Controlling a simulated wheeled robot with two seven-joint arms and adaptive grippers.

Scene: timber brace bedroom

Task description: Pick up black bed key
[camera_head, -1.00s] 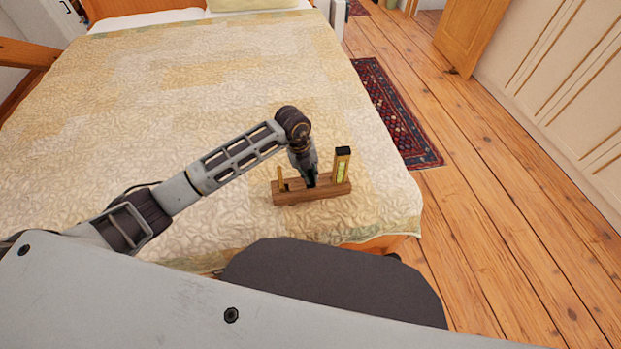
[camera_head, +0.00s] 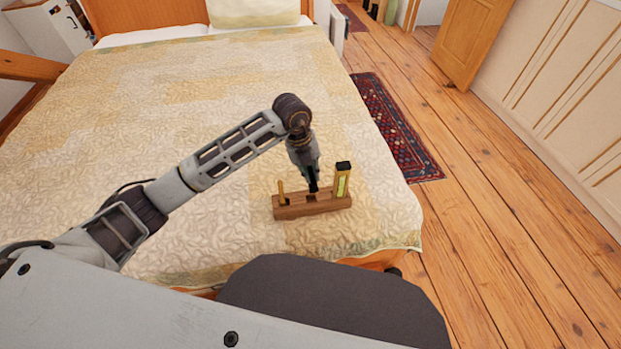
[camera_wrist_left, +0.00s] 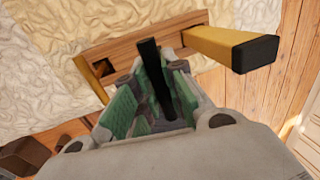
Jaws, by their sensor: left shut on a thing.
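The black bed key (camera_wrist_left: 152,72) is a slim dark bar between the green-padded fingers of my left gripper (camera_wrist_left: 150,100), which is shut on it. In the head view my left gripper (camera_head: 313,186) points down just above the middle of a wooden holder (camera_head: 300,211). The key is hard to tell from the dark fingers there. In the wrist view the key's far end overlaps the holder (camera_wrist_left: 125,52); I cannot tell whether its tip is clear of the slot. My right gripper is out of view.
A yellow, black-topped tool (camera_head: 343,182) stands upright at the holder's right end. A thin yellowish peg (camera_head: 282,192) stands at its left end. The holder rests on the quilted bed (camera_head: 150,110) near its foot edge. A patterned rug (camera_head: 400,130) lies on the floor right of the bed.

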